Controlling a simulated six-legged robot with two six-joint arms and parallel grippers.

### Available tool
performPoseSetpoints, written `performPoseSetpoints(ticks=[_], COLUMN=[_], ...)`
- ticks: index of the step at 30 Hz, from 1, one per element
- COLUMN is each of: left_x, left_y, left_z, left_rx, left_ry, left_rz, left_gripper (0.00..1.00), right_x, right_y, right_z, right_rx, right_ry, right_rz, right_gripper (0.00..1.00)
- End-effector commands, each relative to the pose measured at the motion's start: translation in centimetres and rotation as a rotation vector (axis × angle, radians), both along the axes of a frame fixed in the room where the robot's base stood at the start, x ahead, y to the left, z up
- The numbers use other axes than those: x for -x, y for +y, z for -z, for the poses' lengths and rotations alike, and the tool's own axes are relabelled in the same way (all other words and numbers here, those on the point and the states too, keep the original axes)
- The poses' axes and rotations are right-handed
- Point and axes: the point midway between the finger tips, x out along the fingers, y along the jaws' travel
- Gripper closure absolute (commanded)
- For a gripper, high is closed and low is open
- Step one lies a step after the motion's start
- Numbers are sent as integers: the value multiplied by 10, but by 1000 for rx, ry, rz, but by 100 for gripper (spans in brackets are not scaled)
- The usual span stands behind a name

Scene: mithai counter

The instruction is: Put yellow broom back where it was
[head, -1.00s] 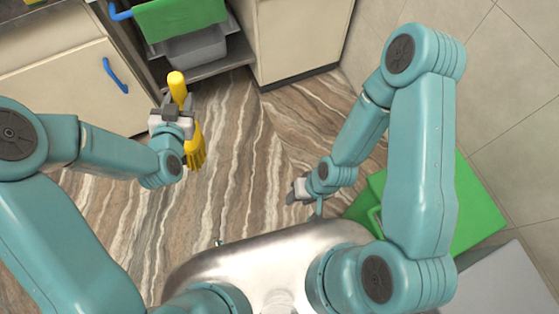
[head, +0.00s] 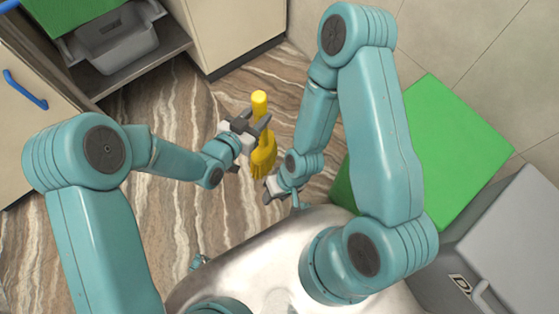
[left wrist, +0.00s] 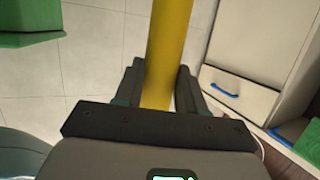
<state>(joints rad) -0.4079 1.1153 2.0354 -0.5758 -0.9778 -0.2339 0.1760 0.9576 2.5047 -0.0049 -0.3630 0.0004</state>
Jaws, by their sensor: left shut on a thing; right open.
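The yellow broom (head: 264,158) is a short yellow-handled brush. It hangs upright in my left gripper (head: 254,128), handle up and bristles down, in the middle of the head view. In the left wrist view its yellow handle (left wrist: 167,50) runs between the two dark fingers of the same gripper (left wrist: 160,85), which is shut on it. My right gripper (head: 270,188) is open and empty, low and just below the broom's bristles in the picture. I cannot tell whether it touches them.
A green box (head: 435,150) stands at the right, beside a grey bin (head: 510,245). At the top left are a grey tub (head: 118,45) on a shelf and a cabinet with a blue handle (head: 25,90). The striped floor (head: 150,235) is clear at the left.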

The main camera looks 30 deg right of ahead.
Motion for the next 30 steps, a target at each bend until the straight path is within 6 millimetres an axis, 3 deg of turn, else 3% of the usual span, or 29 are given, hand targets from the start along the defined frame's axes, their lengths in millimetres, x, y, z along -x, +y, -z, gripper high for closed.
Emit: performPoseSetpoints(ticks=[1, 6, 14, 24, 30], left_x=[7, 25, 34, 34, 33], left_y=[-10, -30, -39, -38, -38], left_z=[17, 39, 65, 162, 199], left_rx=[2, 7, 9, 9, 10], left_ry=[2, 17, 26, 27, 25], left_rz=[34, 110, 145, 143, 142], left_gripper=[100, 100, 100, 100, 100], right_x=[0, 0, 0, -2, -5], right_y=[0, 0, 0, -2, -4], right_z=[14, 27, 38, 69, 79], right_rx=[0, 0, 0, 2, 4], right_ry=[0, 0, 0, -4, -8], right_rz=[0, 0, 0, 7, 19], right_gripper=[57, 57, 57, 57, 57])
